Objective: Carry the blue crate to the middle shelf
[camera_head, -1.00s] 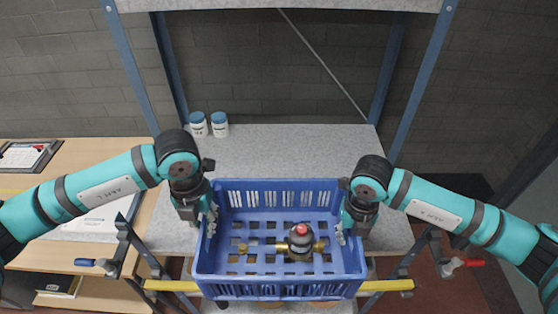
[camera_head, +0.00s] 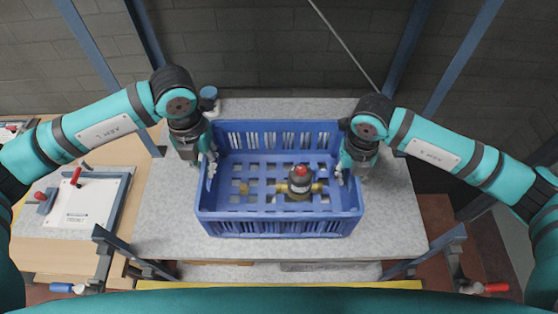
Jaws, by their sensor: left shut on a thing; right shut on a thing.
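The blue crate (camera_head: 280,228) is in the middle of the head view, over the grey shelf board (camera_head: 160,222). I cannot tell whether its base touches the board. Inside it lies a pump (camera_head: 299,182) with a dark body, a red cap and brass fittings. My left gripper (camera_head: 211,168) is shut on the crate's left side wall. My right gripper (camera_head: 343,170) is shut on its right side wall. The fingertips are partly hidden by the crate rims.
A white jar with a blue lid (camera_head: 209,95) stands behind my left gripper. Blue shelf posts (camera_head: 462,55) rise at the back. Bare board shows on both sides of the crate.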

